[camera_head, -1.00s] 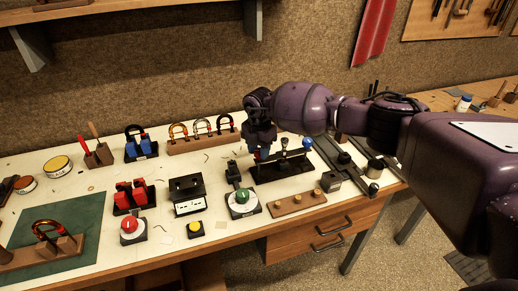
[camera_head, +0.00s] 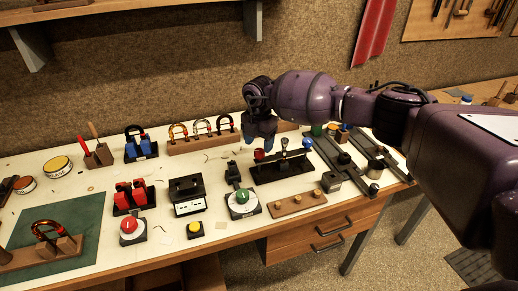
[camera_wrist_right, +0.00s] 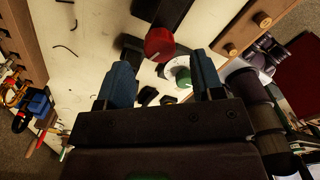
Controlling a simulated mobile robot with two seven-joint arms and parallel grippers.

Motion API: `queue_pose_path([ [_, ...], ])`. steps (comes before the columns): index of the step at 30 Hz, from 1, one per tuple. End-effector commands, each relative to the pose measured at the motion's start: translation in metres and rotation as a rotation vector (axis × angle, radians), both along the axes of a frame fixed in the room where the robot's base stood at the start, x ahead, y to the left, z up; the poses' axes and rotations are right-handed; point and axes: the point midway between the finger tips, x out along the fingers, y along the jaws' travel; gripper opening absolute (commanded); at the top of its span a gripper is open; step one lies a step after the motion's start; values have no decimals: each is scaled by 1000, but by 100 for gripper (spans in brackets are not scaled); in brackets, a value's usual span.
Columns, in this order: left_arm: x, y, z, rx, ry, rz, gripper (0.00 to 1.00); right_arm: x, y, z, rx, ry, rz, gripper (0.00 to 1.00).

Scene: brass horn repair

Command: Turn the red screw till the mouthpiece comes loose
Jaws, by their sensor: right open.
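A red round knob (camera_head: 259,155), likely the red screw, stands at the left end of a black stand (camera_head: 283,173). It also shows in the right wrist view as a red disc (camera_wrist_right: 159,43) with a pale line across its top. My right gripper (camera_head: 261,142) is just above and behind this knob, apart from it. In the wrist view its two blue fingers (camera_wrist_right: 163,80) are spread wide with nothing between them gripped. I cannot make out the mouthpiece. My left gripper is not in view.
The same stand carries a black-topped lever (camera_head: 284,142) and a blue knob (camera_head: 307,143). A green-knobbed dial (camera_head: 242,198) stands in front. Another red knob (camera_head: 128,225) sits on a dial further left. A wooden peg block (camera_head: 297,205) is near the table's front edge.

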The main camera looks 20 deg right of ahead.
Motion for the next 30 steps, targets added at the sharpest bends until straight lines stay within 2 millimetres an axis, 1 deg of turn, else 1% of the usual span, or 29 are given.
queue_pose_path([
  [1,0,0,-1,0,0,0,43,1,-1,11,0,-5,1,61],
  [6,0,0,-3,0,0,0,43,1,0,41,0,-3,0,61],
  [12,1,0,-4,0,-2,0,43,1,0,66,0,-3,0,61],
  [18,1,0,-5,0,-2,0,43,0,0,75,-1,-1,0,61],
  [30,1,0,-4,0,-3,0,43,0,0,75,-1,-1,1,61],
])
